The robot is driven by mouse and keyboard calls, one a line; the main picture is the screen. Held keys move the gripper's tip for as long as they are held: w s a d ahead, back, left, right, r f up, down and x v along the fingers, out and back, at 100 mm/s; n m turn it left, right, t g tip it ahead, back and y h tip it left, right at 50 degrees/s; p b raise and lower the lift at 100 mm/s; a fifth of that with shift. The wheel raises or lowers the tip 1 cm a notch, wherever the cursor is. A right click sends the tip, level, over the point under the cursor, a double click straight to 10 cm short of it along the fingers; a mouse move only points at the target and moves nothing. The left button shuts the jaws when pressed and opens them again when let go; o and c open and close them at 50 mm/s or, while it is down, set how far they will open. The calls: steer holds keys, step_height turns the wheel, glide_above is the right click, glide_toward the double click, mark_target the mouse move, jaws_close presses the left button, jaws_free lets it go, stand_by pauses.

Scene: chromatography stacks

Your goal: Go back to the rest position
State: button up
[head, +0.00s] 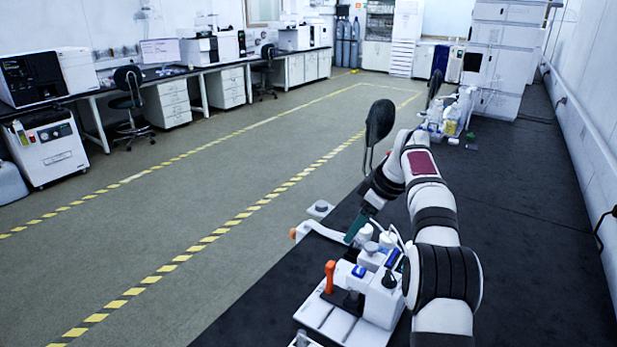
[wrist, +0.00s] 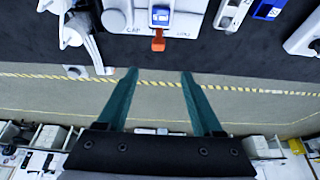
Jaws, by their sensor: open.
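My gripper (head: 357,228) has teal fingers and hangs from my arm over the left edge of the dark bench. In the wrist view my gripper (wrist: 159,74) has its two fingers spread wide, with nothing between them but floor and yellow tape behind. A white device with an orange lever (head: 330,277) and a blue part (head: 358,271) stands on the bench near my arm. In the wrist view the orange lever (wrist: 158,41) and the blue part (wrist: 160,16) lie beyond the fingertips, apart from them.
White-capped bottles (head: 364,234) stand close by my gripper in the head view. Further back are more bottles (head: 450,121) and tall white instrument stacks (head: 497,62). The dark bench top (head: 530,240) is clear right of my arm, up to the wall with a pipe.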

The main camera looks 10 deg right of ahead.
steer(key=s+a+r+m+g, duration=0.1)
steer(key=s+a+r+m, duration=0.2)
steer(key=s, duration=0.4)
steer(key=s+a+m, duration=0.2)
steer(key=s+a, duration=0.4)
steer(key=s, duration=0.2)
steer(key=s+a+r+m+g, duration=0.1)
steer(key=s+a+r+m, duration=0.2)
steer(key=s, duration=0.4)
steer(key=s+a+f+m, duration=0.1)
steer(key=s+f+m, duration=0.1)
steer(key=s, duration=0.4)
steer(key=s+a+f+m+g+h, duration=0.1)
steer(key=s+a+f+m, duration=0.1)
steer(key=s+f, duration=0.2)
steer(key=s+a+f+m, duration=0.1)
steer(key=s+f+m, duration=0.1)
steer(key=s, duration=0.8)
steer(key=shift+s+a+f, duration=0.2)
steer(key=shift+f, duration=0.4)
